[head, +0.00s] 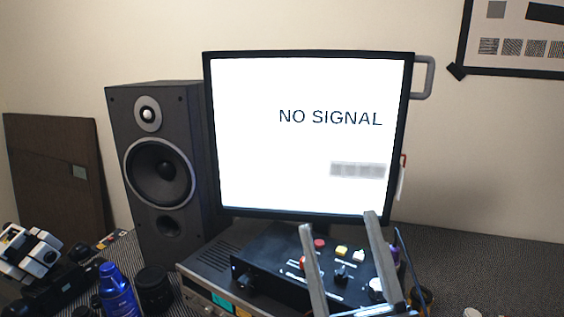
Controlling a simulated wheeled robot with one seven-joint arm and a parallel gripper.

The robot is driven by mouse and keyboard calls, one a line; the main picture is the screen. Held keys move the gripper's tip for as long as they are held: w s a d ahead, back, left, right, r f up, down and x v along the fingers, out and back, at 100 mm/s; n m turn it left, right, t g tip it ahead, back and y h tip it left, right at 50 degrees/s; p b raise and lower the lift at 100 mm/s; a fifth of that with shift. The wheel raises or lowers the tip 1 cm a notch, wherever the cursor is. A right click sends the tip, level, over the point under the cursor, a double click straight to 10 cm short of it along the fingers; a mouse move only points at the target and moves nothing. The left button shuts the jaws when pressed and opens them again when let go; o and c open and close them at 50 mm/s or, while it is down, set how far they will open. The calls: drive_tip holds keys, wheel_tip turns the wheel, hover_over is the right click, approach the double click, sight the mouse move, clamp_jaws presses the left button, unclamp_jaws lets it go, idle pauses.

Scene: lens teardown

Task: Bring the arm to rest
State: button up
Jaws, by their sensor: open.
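My gripper (340,220) reaches up from the bottom edge of the head view, right of the middle. Its two grey fingers stand well apart and nothing shows between their tips. Behind the fingers is a black control box (262,262) with red, yellow and white knobs or buttons. The fingers hide parts of this box, and I cannot tell how far they are from it. The rest of my arm is out of view.
A monitor (250,140) reading "NO SIGNAL" stands behind the box, with a black speaker (185,125) to its left. A silver unit (200,285) lies under the box. A blue bottle (116,290) and a dark cylinder (153,290) stand left. The patterned table (490,265) is mostly clear at right.

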drive_tip(key=s+d+f+m+g+h, duration=0.2)
drive_tip(key=s+d+f+m+h, duration=0.15)
drive_tip(key=f, duration=0.35)
drive_tip(key=s+d+f+m+g+h, duration=0.2)
drive_tip(key=s+d+f+m+h, duration=0.15)
drive_tip(key=f, duration=0.35)
drive_tip(key=s+d+f+m+g+h, duration=0.1)
drive_tip(key=s+d+f+m+h, duration=0.3)
drive_tip(key=f, duration=0.3)
drive_tip(key=s+d+f+g, duration=0.1)
drive_tip(key=s+f+g, duration=0.2)
drive_tip(key=s+f, duration=0.2)
drive_tip(key=s+d+f+n+g, duration=0.1)
drive_tip(key=s+f+g, duration=0.3)
drive_tip(key=s, duration=0.8)
drive_tip(key=shift+d+f+n, duration=0.2)
drive_tip(key=shift+f+n, duration=0.1)
drive_tip(key=shift+f, duration=0.65)
